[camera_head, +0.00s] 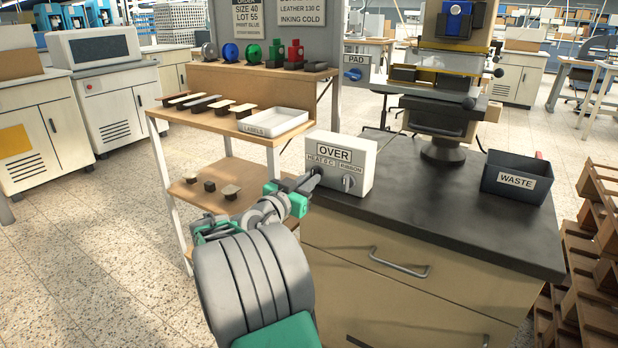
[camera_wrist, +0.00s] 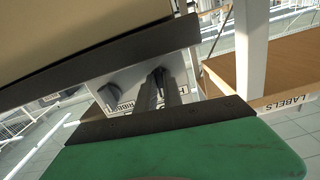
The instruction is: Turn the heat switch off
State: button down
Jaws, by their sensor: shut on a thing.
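The white control box (camera_head: 362,152) stands on the left of the dark bench top. Its face carries an "OVER" sign, a small heat label and a ribbon label. My gripper (camera_head: 314,176) reaches the left side of that face, under the heat label, and is shut on the heat switch there. The fingers hide most of that switch, so its angle cannot be told. In the wrist view the two fingers (camera_wrist: 161,92) run up to the box face. The ribbon knob (camera_head: 349,182) is to the right, apart from the fingers; it also shows in the wrist view (camera_wrist: 108,93).
A dark WASTE bin (camera_head: 517,180) is at the bench's right. A wooden shelf with a white LABELS tray (camera_head: 273,123) stands left. The bench front (camera_head: 385,245) is close to my arm.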

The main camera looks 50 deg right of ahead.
jog(key=shift+n, duration=0.6)
jog(key=c, duration=1.5)
grip_release()
jog(key=a, duration=0.2)
jog(key=a+p, duration=0.1)
jog(key=a, duration=0.4)
jog(key=shift+s+a+p, duration=0.35)
jog(key=shift+s+a, duration=0.05)
